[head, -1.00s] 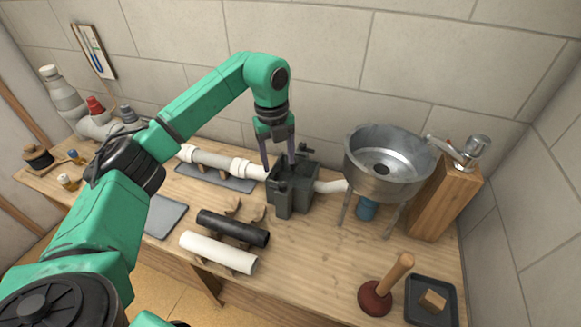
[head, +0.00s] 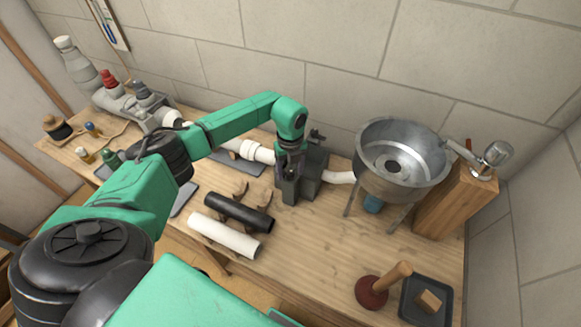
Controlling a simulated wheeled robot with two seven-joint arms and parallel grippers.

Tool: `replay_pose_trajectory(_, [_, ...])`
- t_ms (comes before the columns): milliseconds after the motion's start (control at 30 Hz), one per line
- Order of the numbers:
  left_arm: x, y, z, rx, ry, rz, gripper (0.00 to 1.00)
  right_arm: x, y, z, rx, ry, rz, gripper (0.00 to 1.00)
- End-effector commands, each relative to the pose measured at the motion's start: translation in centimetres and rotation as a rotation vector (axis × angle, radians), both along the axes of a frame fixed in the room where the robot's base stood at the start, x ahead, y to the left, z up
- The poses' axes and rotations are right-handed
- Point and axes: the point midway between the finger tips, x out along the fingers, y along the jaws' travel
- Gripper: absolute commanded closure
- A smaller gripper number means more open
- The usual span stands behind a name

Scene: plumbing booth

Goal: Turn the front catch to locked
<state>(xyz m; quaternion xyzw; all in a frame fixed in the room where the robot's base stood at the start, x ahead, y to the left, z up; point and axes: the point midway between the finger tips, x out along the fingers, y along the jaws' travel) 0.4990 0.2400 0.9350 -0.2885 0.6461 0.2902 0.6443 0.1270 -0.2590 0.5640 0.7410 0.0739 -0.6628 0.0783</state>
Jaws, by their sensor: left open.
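A dark grey box (head: 312,180) stands on the workbench between white pipe sections, left of the metal sink. A small dark catch-like lever (head: 317,136) shows at the top back of the box. My left gripper (head: 288,188) points down at the front left of the box, open, with its fingers close against the front side. Whether the fingers touch the box cannot be told. The front catch is not distinguishable; my gripper covers much of that side. My right gripper is not in view.
A metal sink (head: 400,160) on legs stands to the right, beside a wooden block (head: 455,202) with a tap. A black pipe (head: 238,213) and a white pipe (head: 222,237) lie in front. A plunger (head: 380,288) and a dark tray (head: 427,301) sit front right.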

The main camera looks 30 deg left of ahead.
Motion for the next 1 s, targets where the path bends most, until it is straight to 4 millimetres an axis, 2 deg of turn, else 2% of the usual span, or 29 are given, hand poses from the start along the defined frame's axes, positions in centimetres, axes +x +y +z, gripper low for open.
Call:
replay_pose_trajectory(200, [0.0, 0.0, -0.2, -0.001, -0.001, -0.001, 0.33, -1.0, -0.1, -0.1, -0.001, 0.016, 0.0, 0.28])
replay_pose_trajectory(233, [0.0, 0.0, -0.2, -0.001, -0.001, -0.001, 0.37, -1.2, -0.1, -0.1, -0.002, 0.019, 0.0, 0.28])
replay_pose_trajectory(400, [0.0, 0.0, -0.1, -0.001, -0.001, -0.001, 1.0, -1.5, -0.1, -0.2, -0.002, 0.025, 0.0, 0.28])
replay_pose_trajectory(767, [0.1, 0.0, -0.2, -0.001, -0.002, -0.031, 1.0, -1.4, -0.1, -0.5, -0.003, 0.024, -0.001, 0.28])
replay_pose_trajectory(1000, [0.1, 0.0, -0.3, -0.002, -0.005, -0.147, 1.0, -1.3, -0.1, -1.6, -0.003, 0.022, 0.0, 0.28])
